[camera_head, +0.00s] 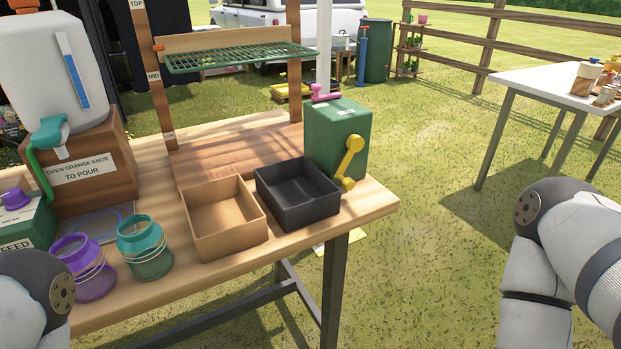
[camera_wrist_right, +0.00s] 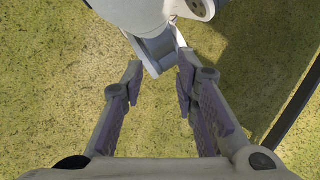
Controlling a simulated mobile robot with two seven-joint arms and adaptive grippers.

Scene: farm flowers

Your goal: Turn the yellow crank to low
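The yellow crank (camera_head: 350,160) is on the side of a green box (camera_head: 325,135) at the right end of the wooden table. Its arm slants, with one round end up and right and the other end down and left. In the head view only my right arm's links show at right, well apart from the crank. My left arm shows at the lower left, its gripper out of frame.
The wooden table (camera_head: 375,203) holds a black tray (camera_head: 310,215), a tan tray (camera_head: 230,243), a teal jar (camera_head: 146,262), a purple jar (camera_head: 92,285) and a white water container (camera_head: 35,75). A white table (camera_head: 535,82) stands at far right. Open grass lies between the tables.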

